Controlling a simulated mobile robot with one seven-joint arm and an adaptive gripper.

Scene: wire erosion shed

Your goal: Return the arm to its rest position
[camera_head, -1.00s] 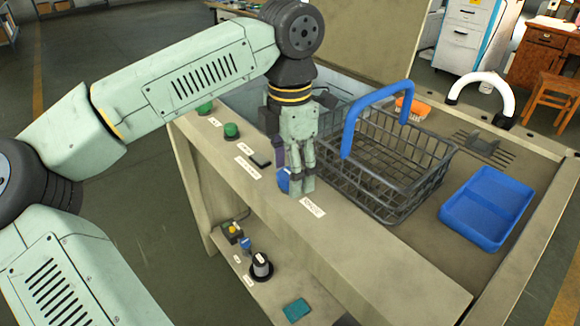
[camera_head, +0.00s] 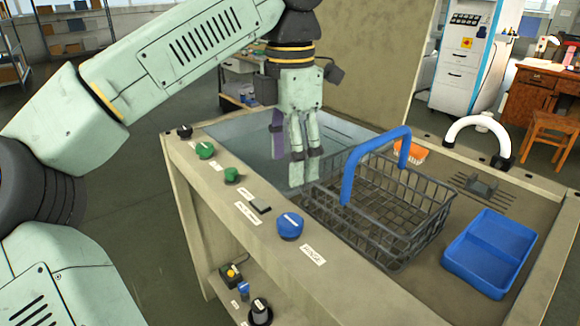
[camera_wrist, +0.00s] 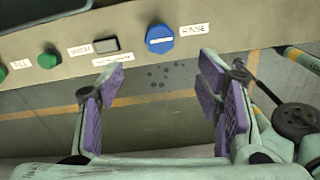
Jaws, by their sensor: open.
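My gripper (camera_head: 299,168) is raised above the front ledge (camera_head: 345,284) of the machine in the head view, left of the wire basket. It points down and touches nothing that I can see. In the wrist view my gripper (camera_wrist: 165,95) has its two purple-padded fingers wide apart with nothing between them.
A dark wire basket (camera_head: 414,236) with a blue handle (camera_head: 347,179) stands close to the right of my gripper. A panel (camera_head: 375,75) rises behind.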

